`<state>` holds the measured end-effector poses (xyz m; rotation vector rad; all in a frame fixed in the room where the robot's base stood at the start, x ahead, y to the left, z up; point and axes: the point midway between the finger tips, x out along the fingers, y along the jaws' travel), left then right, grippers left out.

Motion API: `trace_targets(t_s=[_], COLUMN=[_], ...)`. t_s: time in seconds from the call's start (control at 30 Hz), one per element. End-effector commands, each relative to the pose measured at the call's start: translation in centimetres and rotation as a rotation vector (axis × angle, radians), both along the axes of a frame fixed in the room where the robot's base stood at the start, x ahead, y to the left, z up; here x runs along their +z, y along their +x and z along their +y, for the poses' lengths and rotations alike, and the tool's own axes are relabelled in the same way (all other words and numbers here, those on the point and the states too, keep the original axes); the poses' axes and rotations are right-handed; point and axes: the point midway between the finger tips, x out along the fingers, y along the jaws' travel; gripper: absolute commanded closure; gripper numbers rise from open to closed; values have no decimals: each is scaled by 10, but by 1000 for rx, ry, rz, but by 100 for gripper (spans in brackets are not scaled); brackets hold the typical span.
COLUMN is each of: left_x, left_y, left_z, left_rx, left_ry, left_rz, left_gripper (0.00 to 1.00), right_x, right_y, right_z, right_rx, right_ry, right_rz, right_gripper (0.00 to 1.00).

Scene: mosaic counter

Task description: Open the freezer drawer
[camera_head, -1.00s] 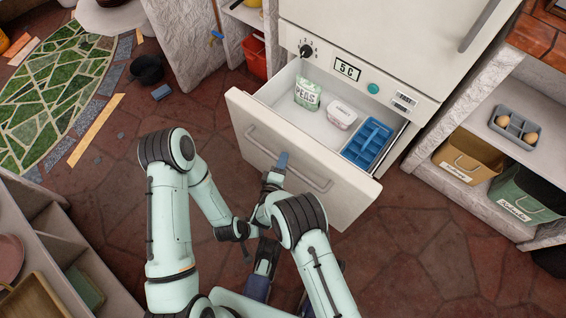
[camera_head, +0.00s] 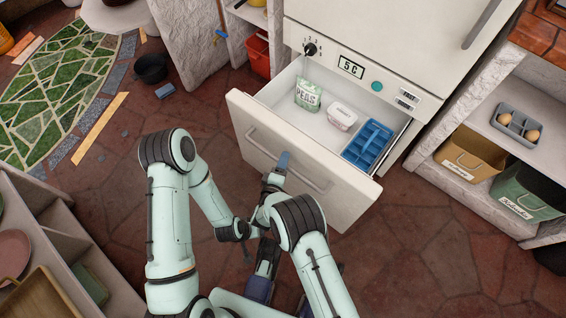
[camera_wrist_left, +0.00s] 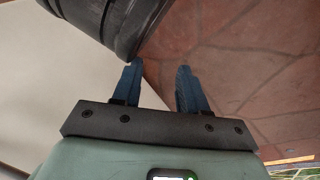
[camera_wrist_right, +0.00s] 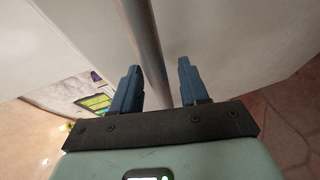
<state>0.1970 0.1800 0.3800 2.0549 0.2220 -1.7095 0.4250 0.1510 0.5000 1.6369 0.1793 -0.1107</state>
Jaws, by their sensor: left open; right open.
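The freezer drawer (camera_head: 345,205) stands pulled out from the white fridge, its inside showing. A bag of peas (camera_head: 307,96), a small white tub (camera_head: 341,117) and a blue tray (camera_head: 368,145) lie in it. A grey bar handle (camera_head: 312,182) runs across its front. My right gripper (camera_head: 281,163) is at the handle's middle. In the right wrist view, the handle (camera_wrist_right: 149,45) passes between the open fingers of my right gripper (camera_wrist_right: 160,68), nearer the left one. My left gripper (camera_wrist_left: 157,72) is open and empty beside a dark arm joint of mine.
The fridge front above the drawer has a dial (camera_head: 310,50) and a "5 C" display (camera_head: 351,67). A shelf unit with bins (camera_head: 470,155) stands at the right. Shelves (camera_head: 45,225) stand at the left. A black bowl (camera_head: 150,68) is on the floor.

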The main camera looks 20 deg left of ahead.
Motion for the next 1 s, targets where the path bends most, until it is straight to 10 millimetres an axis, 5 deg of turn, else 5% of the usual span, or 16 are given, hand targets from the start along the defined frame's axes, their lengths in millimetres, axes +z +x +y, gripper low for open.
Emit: trace_targets(t_s=[0.27,0.4,0.53,0.73,0.83,0.87,1.0], left_x=[7,25,35,52,59,61,69], left_y=[6,20,1,-22,-32,-35,-47], left_z=[-1,-4,-13,-25,-30,-31,-37], left_rx=[-1,-5,-21,-45,-56,-60,-72], left_ry=[0,1,-21,-52,-66,-70,-85], left_rz=[-21,-70,-21,40,67,75,107], left_gripper=[57,57,57,57,57,57,57], right_x=[13,43,80,133,157,164,184], right_y=[0,1,2,3,3,3,1], right_z=[1,1,1,3,3,2,1], right_rx=[1,0,0,3,5,3,1], right_ry=[1,3,4,5,4,4,1], right_rz=[-3,-7,-17,-24,-24,-25,-13], right_gripper=[56,56,24,24,31,56,56])
